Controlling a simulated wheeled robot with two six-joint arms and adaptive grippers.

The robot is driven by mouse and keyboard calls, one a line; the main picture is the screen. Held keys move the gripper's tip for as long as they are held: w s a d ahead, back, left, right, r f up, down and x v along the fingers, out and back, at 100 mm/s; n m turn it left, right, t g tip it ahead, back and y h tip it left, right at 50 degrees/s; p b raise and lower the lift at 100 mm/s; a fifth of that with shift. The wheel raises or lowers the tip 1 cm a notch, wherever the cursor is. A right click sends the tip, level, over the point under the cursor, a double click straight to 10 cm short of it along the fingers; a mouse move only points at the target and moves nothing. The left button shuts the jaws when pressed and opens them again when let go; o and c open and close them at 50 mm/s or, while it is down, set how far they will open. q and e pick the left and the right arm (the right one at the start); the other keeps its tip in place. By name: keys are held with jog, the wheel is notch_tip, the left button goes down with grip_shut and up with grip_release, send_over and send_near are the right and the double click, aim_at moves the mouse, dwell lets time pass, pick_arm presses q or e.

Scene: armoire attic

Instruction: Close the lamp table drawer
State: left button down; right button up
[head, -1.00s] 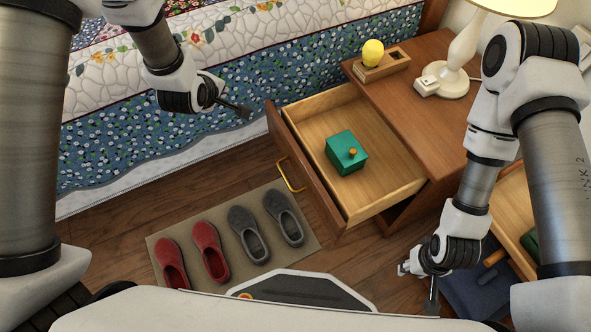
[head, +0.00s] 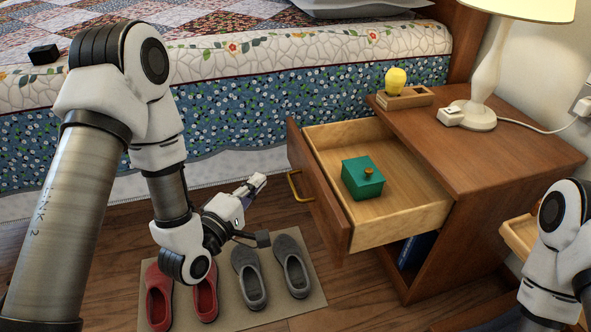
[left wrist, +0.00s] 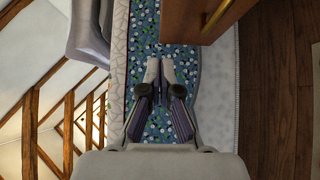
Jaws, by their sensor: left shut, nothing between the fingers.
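The lamp table (head: 510,165) stands right of the bed. Its wooden drawer (head: 318,195) is pulled well out and shows a brass handle (head: 294,186) on its front. A green box with a knob (head: 362,179) sits inside the drawer. My left gripper (head: 257,183) is shut and empty, in front of the drawer and left of the handle, apart from it. In the left wrist view the shut fingers (left wrist: 159,70) point along the bed cover, with the drawer front (left wrist: 190,20) and its handle just beyond to the right. My right gripper is out of the head view; only its arm shows.
Red and grey slippers (head: 249,275) stand on a mat (head: 313,271) below my left gripper. The bed (head: 260,95) runs along the back. A lamp (head: 487,62) and a yellow bulb in a wooden holder (head: 405,97) stand on the table.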

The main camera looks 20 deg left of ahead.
pick_arm(q)
jog(key=b, duration=0.3)
send_near(302, 149)
jog(key=w+a, duration=0.2)
jog(key=w, duration=0.2)
jog(key=shift+w+d+f+b, duration=0.1)
jog(key=shift+w+d+b, duration=0.35)
jog(key=shift+d, duration=0.15)
jog(key=shift+w+d+f+b, duration=0.1)
jog(key=shift+w+d+b, duration=0.2)
jog(key=shift+d+b, duration=0.25)
jog(key=shift+w+d+r, duration=0.1)
jog(key=shift+w+d, duration=0.15)
jog(key=shift+d, duration=0.2)
jog(key=shift+w, duration=0.1)
